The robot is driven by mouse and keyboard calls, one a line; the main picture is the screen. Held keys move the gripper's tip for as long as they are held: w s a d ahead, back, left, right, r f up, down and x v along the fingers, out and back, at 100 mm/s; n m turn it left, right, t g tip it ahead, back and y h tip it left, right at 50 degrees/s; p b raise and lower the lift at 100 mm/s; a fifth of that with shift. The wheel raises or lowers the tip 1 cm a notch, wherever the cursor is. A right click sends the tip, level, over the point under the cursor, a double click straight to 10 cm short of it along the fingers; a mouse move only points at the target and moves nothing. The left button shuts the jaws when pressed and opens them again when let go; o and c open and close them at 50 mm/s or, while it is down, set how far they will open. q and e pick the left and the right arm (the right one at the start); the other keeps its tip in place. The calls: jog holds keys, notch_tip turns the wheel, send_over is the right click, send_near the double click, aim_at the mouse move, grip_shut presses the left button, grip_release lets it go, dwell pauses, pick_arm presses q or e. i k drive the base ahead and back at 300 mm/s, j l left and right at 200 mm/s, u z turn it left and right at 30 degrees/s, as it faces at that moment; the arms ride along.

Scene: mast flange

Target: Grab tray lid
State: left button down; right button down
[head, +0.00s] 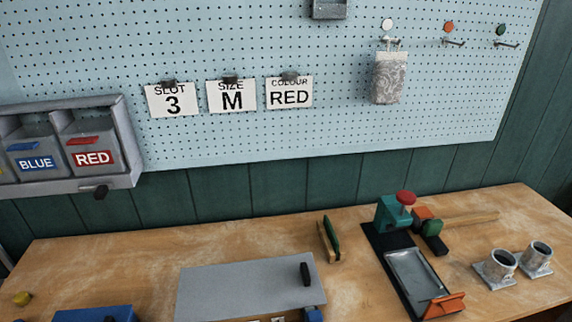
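The tray lid seems to be the flat grey panel (235,288) on the workbench at the bottom centre. A dark upright handle (305,273) stands near its right end. Below the lid's front edge, small pale pieces with dark marks show, cut off by the frame's bottom edge. Neither of my grippers is in the head view. I cannot tell whether the lid is fastened or loose.
A blue box (85,315) is cut off at the bottom left. A dark fixture with a metal plate (412,273) and red knob (406,197) stands right of the lid. Two grey flanged cups (500,262) (538,254) stand farther right. A green-and-wood block (330,240) lies behind the lid.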

aim_at(218, 292)
jog(key=l+u, duration=0.2)
jog(key=u, duration=0.2)
jog(key=l+u, duration=0.15)
jog(key=u, duration=0.2)
jog(key=k+l+u, duration=0.1)
jog(key=u, duration=0.3)
jog(key=l+u, duration=0.2)
jog(key=u, duration=0.15)
jog(key=k+j, duration=0.05)
